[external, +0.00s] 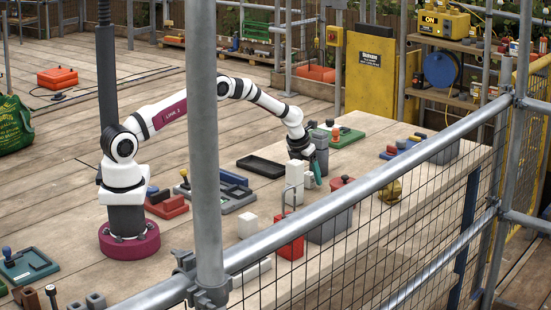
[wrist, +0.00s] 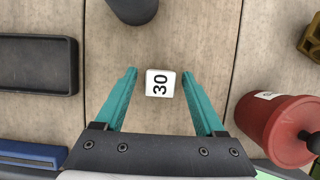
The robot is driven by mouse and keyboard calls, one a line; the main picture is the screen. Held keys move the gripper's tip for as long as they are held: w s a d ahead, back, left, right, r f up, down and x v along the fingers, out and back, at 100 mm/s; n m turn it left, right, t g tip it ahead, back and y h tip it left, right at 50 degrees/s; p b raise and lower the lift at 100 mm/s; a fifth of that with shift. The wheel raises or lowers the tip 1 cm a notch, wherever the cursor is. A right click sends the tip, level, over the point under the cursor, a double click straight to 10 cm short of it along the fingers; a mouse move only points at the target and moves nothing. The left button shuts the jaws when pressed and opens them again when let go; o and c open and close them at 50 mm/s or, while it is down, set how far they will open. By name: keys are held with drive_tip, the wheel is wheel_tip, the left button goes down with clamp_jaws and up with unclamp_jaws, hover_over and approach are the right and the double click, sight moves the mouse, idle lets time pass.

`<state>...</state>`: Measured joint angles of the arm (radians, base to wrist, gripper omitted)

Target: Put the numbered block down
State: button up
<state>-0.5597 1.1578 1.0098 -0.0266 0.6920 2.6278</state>
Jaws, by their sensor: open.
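The white numbered block (wrist: 160,83), marked 30 in black, shows in the wrist view over the pale wooden worktop. Its face with the number is turned to the camera. My gripper (wrist: 159,74) is open, with one teal finger on each side of the block and a visible gap on both sides. In the external view my gripper (external: 314,178) points down low over the worktop. A tall white block (external: 295,175) shows just left of it there; I cannot tell whether it is the numbered one.
A black tray (wrist: 38,65) lies to the left, with a blue item (wrist: 30,153) below it. A red cylinder (wrist: 275,125) with a dark knob stands close at right. A dark grey round object (wrist: 133,8) is at the top. A scaffold rail (external: 390,165) crosses in front of the worktop.

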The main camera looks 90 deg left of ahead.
drive_tip(key=s+d+r+n, duration=0.1)
drive_tip(key=d+r, duration=0.2)
drive_tip(key=r, duration=0.2)
drive_tip(key=s+d+r+n, duration=0.1)
drive_tip(key=s+d+r, duration=0.1)
drive_tip(key=r, duration=0.3)
drive_tip(key=s+d+r, duration=0.2)
drive_tip(key=d+r, duration=0.2)
drive_tip(key=r, duration=0.1)
drive_tip(key=shift+s+n, duration=0.1)
drive_tip(key=shift+n, duration=0.3)
drive_tip(key=s+d+r+n+g+h, duration=0.1)
drive_tip(key=s+d+r+n, duration=0.3)
drive_tip(key=s+d, duration=0.25)
drive_tip(key=s+d+r+n, duration=0.3)
drive_tip(key=s+d+n, duration=0.15)
drive_tip(key=d, duration=0.25)
drive_tip(key=s+d+n+g, duration=0.1)
drive_tip(key=s+d+n, duration=0.3)
drive_tip(key=s, duration=0.7)
drive_tip(key=s+d+f+n+g, duration=0.1)
drive_tip(key=s+d+n, duration=0.3)
drive_tip(key=s, duration=0.7)
drive_tip(key=shift+s+d+f+n, duration=0.2)
drive_tip(key=shift+s+d+n, duration=0.1)
drive_tip(key=shift+n, duration=0.75)
